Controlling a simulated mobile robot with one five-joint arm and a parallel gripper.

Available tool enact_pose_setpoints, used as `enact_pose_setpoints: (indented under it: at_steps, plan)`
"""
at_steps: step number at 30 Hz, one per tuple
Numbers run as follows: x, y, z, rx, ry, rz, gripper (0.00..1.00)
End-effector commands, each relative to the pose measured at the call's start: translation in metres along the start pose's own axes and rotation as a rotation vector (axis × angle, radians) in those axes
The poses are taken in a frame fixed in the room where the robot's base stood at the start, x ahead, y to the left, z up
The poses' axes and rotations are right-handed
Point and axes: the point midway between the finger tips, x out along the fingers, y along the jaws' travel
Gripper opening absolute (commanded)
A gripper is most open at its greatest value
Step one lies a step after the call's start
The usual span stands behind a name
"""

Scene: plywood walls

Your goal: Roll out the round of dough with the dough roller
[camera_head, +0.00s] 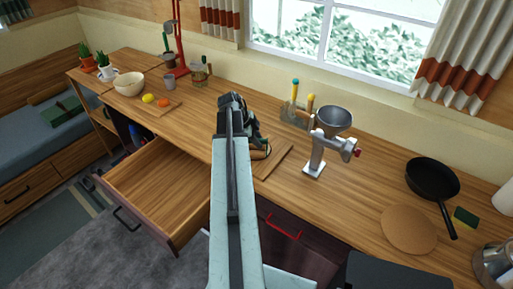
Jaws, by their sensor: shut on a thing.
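My arm reaches up the middle of the view, and my gripper (258,142) is over the worktop at the left end of a wooden board (275,161). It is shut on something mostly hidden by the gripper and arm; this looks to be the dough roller. A small tan-brown piece (259,154) shows just below the gripper, over the board; I cannot tell whether it is roller or dough. No whole round of dough can be made out on the board.
A metal grinder (318,152) stands close right of the board, with a utensil holder (294,116) behind. A black pan (432,179) and round tan mat (408,229) lie farther right. An open drawer (160,190) juts out at left. The worktop left of my gripper has free room.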

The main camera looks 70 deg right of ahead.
Motion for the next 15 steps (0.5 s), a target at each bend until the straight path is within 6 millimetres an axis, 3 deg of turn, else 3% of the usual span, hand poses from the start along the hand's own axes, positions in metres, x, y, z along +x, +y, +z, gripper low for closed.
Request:
enact_pose_setpoints:
  at_steps: [5,15]
  plan:
    - [0.001,-0.002,0.001,0.0,-0.001,0.001,0.0]
    - [0.005,-0.025,0.003,0.001,-0.001,0.001,0.0]
